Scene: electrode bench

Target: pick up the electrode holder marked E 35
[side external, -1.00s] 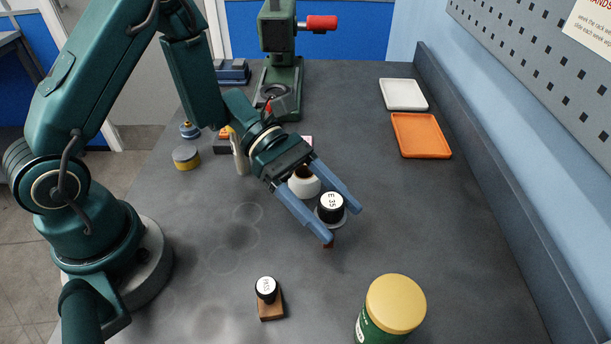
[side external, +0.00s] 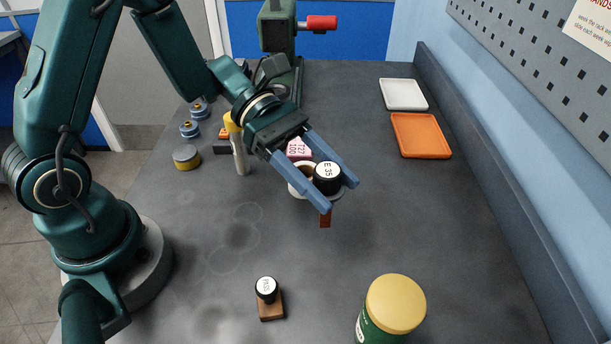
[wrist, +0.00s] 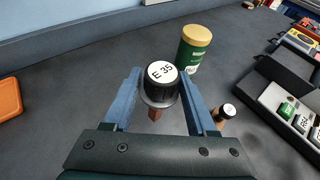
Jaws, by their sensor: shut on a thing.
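The electrode holder marked E 35 (side external: 327,178) is a black cylinder with a white lettered top, a grey collar and a copper-brown electrode below. It sits between the two blue fingers of my gripper (side external: 337,194), which is shut on it. It looks upright and appears to be held above the bench. In the wrist view the holder's top (wrist: 161,73) reads E 35, and my gripper (wrist: 160,88) has a finger on each side of it. The electrode's lower end shows beneath it.
Another black holder (side external: 266,290) stands on a wooden block at the front. A yellow-lidded green can (side external: 394,304) is at front right. A white cup (side external: 297,190) is partly hidden behind the fingers. Orange (side external: 421,135) and white (side external: 403,94) trays lie at back right. The bench's right-centre is clear.

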